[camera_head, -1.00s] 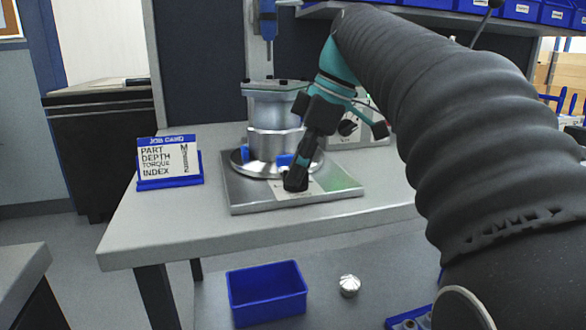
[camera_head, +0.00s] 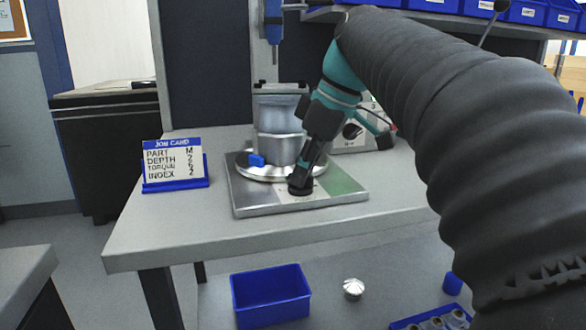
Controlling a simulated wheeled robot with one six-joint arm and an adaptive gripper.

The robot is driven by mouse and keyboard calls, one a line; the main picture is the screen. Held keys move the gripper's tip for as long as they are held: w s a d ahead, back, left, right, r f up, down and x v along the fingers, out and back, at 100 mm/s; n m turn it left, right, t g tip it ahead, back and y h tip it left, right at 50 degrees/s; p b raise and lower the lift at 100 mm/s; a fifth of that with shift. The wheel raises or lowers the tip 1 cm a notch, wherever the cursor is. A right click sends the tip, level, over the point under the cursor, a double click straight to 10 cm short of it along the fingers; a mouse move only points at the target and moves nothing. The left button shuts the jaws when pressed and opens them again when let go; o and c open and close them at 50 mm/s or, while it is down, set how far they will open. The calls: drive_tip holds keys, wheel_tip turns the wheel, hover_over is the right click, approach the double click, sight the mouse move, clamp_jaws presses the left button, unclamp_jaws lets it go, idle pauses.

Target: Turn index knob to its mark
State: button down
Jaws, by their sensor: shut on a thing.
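My gripper (camera_head: 303,180) points down at the front of a metal base plate (camera_head: 262,208). It is shut on a small dark round knob (camera_head: 299,190), which appears to be the index knob; the fingers cover most of it. Its pointer and the marks around it are too small or hidden to read. A blue-and-white job card (camera_head: 172,160) stands on the left of the bench; its bottom line appears to read INDEX 2. A silver machined housing (camera_head: 278,147) sits on a round metal disc on the plate, behind and left of my gripper.
A blue clamp block (camera_head: 256,160) sits on the disc. A grey control box (camera_head: 352,143) with a black dial stands behind my arm. The bench front (camera_head: 190,235) is clear. Below are a blue bin (camera_head: 270,296) and a silver part (camera_head: 353,289).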

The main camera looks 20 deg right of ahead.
drive_tip(key=m, duration=0.2)
drive_tip(key=m+t+h, duration=0.1)
drive_tip(key=m, duration=0.2)
drive_tip(key=shift+a+m+h+p, duration=0.15)
drive_tip(key=shift+m+h+p, duration=0.15)
drive_tip(key=shift+s+m, duration=0.1)
drive_tip(key=shift+m, duration=0.2)
drive_tip(key=c, duration=1.2)
unclamp_jaws()
drive_tip(key=v, duration=1.2)
drive_tip(key=shift+s+a+f, duration=0.1)
drive_tip(key=shift+s, duration=0.05)
